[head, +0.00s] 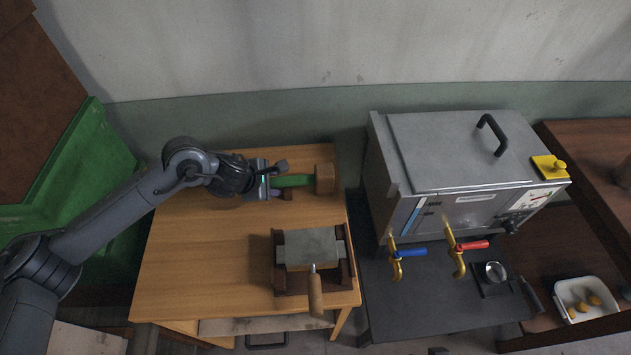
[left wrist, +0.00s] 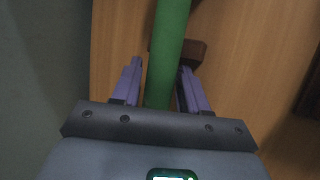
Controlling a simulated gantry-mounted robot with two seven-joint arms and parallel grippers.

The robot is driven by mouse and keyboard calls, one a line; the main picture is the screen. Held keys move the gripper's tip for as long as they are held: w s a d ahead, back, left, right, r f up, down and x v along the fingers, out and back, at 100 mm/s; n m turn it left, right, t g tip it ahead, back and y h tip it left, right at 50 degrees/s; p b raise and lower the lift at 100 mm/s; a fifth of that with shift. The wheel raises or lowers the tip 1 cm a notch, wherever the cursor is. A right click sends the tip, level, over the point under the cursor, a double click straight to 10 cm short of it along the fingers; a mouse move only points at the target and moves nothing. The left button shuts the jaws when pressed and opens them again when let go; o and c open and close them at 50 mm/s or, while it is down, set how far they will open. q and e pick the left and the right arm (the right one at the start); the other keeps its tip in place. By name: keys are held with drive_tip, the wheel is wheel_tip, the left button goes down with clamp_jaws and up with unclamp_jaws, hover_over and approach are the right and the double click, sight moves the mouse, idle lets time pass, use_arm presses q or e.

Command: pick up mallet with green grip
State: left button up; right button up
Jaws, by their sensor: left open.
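The mallet with the green grip (head: 293,181) lies on the wooden table near its back edge, its brown wooden head (head: 325,178) to the right. My left gripper (head: 279,181) is at the left end of the green grip. In the left wrist view the green grip (left wrist: 167,50) runs between the two purple fingers of my left gripper (left wrist: 157,85). The fingers are open, one on each side of the grip, with a small gap visible on each side. My right gripper is not in view.
A metal box with blue and red taps (head: 460,165) stands to the right. The table's (head: 200,255) left and middle are clear.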

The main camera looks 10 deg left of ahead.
use_arm(q)
drive_tip(key=shift+c, duration=0.2)
drive_tip(key=c, duration=0.8)
drive_tip(key=shift+o, duration=0.2)
drive_tip(key=shift+r, duration=0.1)
